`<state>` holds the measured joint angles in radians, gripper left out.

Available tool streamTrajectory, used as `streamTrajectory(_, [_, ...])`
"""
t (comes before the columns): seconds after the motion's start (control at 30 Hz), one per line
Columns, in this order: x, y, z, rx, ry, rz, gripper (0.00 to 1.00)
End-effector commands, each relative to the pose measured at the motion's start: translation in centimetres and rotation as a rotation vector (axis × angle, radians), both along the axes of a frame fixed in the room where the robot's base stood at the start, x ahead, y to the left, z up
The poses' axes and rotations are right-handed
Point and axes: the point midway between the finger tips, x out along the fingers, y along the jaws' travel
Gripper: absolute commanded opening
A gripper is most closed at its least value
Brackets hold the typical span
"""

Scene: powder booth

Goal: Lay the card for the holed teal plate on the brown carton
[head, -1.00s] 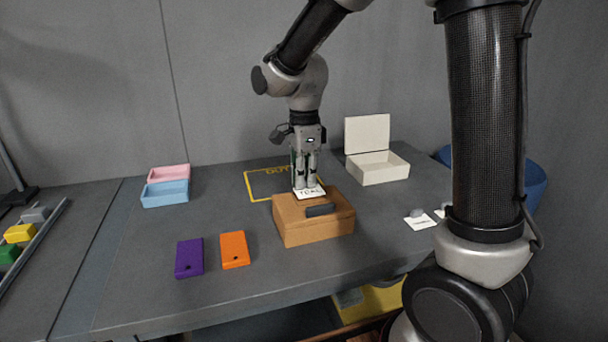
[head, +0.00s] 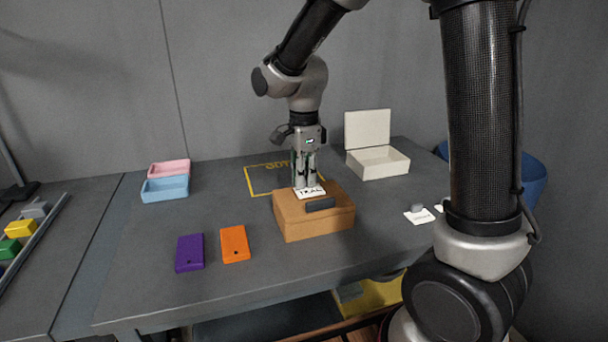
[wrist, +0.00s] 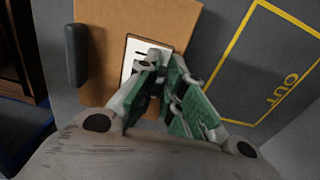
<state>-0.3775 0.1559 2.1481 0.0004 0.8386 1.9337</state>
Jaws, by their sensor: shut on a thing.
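A white card (head: 311,192) with dark lettering that seems to read "TEAL" is at the top of the brown carton (head: 290,224). In the wrist view the card (wrist: 134,57) lies flat over the carton's top (wrist: 103,80), near one edge. My gripper (head: 306,187) points straight down and is shut on the card, seemingly by a small grey knob on it. Its green-padded fingers also show in the wrist view (wrist: 164,62). The card is on or just above the carton; I cannot tell if they touch. I see no teal plate.
A dark handle (head: 320,205) is on the carton. Pink (head: 169,168) and blue (head: 165,189) trays stand left, an open white box (head: 378,162) right. A yellow outline (head: 248,183) lies behind; another card (head: 419,216) lies right.

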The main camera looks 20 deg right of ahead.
Motion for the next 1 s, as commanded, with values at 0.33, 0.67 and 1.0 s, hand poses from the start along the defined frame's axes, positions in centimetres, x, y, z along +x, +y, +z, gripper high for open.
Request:
streamTrajectory(0.33, [0.00, 0.00, 0.01, 0.000, 0.000, 0.000, 0.00])
streamTrajectory(0.67, [-0.02, -0.01, -0.28, 0.000, 0.001, 0.000, 0.00])
streamTrajectory(1.0, [0.00, 0.00, -0.28, 0.000, 0.000, 0.000, 0.35])
